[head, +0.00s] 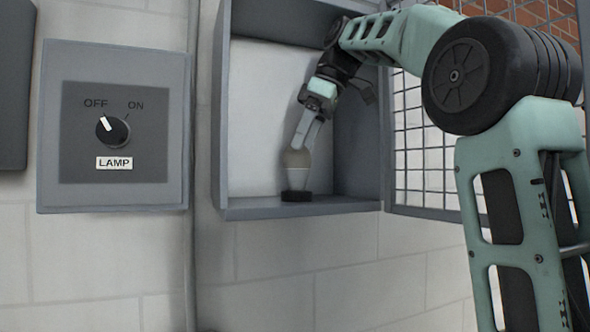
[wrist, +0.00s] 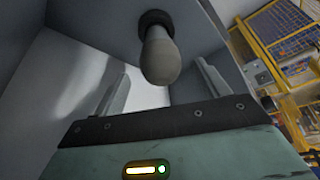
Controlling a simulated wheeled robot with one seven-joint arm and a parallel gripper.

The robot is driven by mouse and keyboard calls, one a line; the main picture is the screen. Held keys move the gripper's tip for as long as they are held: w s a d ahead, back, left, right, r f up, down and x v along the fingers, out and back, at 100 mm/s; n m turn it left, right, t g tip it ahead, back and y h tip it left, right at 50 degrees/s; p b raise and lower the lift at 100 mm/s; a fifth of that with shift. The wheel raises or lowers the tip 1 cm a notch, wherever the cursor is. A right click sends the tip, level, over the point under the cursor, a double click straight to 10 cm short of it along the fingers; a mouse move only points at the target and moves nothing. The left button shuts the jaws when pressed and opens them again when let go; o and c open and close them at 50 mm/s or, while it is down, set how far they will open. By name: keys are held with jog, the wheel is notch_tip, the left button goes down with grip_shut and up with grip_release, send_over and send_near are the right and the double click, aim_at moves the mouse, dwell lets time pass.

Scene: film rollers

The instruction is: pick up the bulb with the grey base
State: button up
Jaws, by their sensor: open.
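The bulb (head: 298,178) stands upright on a round dark piece (head: 296,196) at the bottom of an open grey wall box. Its glass is dull grey-beige; I cannot clearly make out a separate grey base. In the wrist view the bulb (wrist: 161,62) shows with its rounded end toward me and the dark piece (wrist: 155,20) behind it. My gripper (head: 300,147) reaches down into the box from above, its fingers at the bulb's upper end. In the wrist view my gripper (wrist: 162,72) is open, one finger on each side of the bulb's rounded end, with gaps visible.
The grey box (head: 250,210) has side walls and a bottom ledge close around the bulb. A lamp switch panel (head: 113,190) with a knob (head: 113,130) pointing to OFF is on the left wall. Wire mesh (head: 415,150) stands right of the box.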

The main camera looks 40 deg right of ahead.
aim_at(293, 166)
jog(key=shift+p+x, duration=0.4)
jog(key=shift+x, duration=2.7)
jog(key=c, duration=1.1)
